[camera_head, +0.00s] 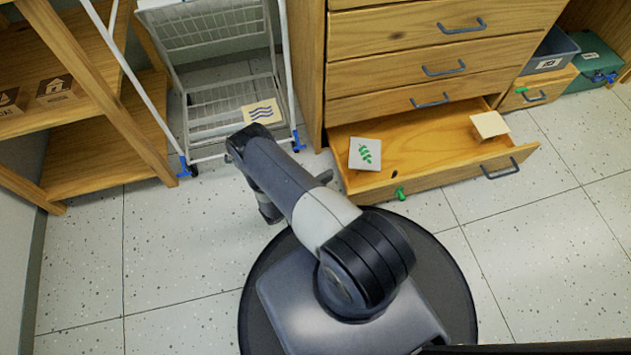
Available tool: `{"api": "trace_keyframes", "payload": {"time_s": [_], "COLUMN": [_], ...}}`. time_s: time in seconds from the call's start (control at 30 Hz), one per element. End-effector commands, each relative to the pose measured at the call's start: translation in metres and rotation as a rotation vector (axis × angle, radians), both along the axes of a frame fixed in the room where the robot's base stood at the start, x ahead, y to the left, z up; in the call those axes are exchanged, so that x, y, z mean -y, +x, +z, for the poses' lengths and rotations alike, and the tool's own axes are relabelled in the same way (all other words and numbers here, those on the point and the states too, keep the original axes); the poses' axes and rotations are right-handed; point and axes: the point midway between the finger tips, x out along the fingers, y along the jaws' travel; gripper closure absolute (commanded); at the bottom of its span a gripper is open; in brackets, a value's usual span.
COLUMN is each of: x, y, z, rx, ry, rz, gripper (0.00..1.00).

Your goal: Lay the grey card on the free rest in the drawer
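The grey card (365,154), with a green leaf print, shows at the left end of the open bottom drawer (435,180). It looks tilted; I cannot tell whether it touches anything beneath it. A plain beige plate (489,124), perhaps a rest, is tilted at the drawer's right end with nothing on it. My arm reaches up-left from my base and folds back underneath. The gripper's fingers are mostly hidden behind the arm; a small dark part shows left of the grey card. I cannot tell whether the gripper is open or shut.
A white wire cart (213,100) stands left of the drawer cabinet (420,50), with a cream card with blue waves (262,111) low on it. A wooden shelf (110,130) is at far left. A green knob (400,193) is on the drawer front. Floor at right is clear.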

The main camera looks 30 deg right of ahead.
Motion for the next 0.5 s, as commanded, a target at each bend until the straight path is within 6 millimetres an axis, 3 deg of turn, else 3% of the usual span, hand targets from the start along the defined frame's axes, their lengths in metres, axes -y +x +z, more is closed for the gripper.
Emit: {"api": "trace_keyframes", "payload": {"time_s": [0.2,0.5], "x": [-0.031,-0.044], "y": [-0.003,-0.005], "z": [0.001,0.0], "rx": [0.001,0.0], "ry": [0.0,0.001], "rz": [0.003,0.0], "gripper": [0.76,0.76]}}
